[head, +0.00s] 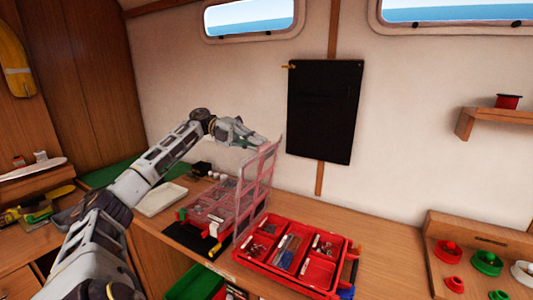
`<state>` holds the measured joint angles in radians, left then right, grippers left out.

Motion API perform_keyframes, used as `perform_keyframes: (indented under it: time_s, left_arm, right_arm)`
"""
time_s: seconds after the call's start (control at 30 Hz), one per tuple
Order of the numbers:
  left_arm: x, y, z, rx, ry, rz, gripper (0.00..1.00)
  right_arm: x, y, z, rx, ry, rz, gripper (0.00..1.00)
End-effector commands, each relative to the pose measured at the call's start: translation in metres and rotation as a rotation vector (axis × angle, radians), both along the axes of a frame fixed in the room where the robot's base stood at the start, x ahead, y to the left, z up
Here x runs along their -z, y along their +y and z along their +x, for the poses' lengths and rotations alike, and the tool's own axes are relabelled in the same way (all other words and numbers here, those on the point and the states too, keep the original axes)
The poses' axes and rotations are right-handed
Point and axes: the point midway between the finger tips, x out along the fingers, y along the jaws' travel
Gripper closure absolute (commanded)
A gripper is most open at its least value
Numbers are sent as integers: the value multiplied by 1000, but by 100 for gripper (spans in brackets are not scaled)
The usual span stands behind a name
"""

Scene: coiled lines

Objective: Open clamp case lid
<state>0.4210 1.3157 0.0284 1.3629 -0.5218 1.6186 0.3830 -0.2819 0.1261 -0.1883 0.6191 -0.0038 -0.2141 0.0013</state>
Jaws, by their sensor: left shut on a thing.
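The clamp case (267,266) is a red tray with several compartments of small parts, on the wooden bench at lower centre. Its clear, pink-tinted lid (260,185) stands nearly upright along the case's left side, so the compartments are uncovered. My left gripper (252,141) is at the lid's upper edge, shut on it. The exact finger contact is small and partly hidden. My right gripper is not in view.
Another red case (205,207) lies left of the lid, partly behind it. A white tray (161,199) sits further left. A black panel (324,110) hangs on the wall behind. Bench right of the case looks clear.

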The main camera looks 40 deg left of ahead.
Motion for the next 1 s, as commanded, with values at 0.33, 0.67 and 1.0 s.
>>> perform_keyframes:
  time_s: [0.33,0.67,1.0]
  left_arm:
    - [2,17,-5,3,-9,-50,100]
    - [2,18,-5,4,-9,-52,100]
    - [0,18,-5,3,-11,-53,73]
  right_arm:
    - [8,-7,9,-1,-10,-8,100]
    - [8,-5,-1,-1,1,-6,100]
    - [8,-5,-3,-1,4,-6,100]
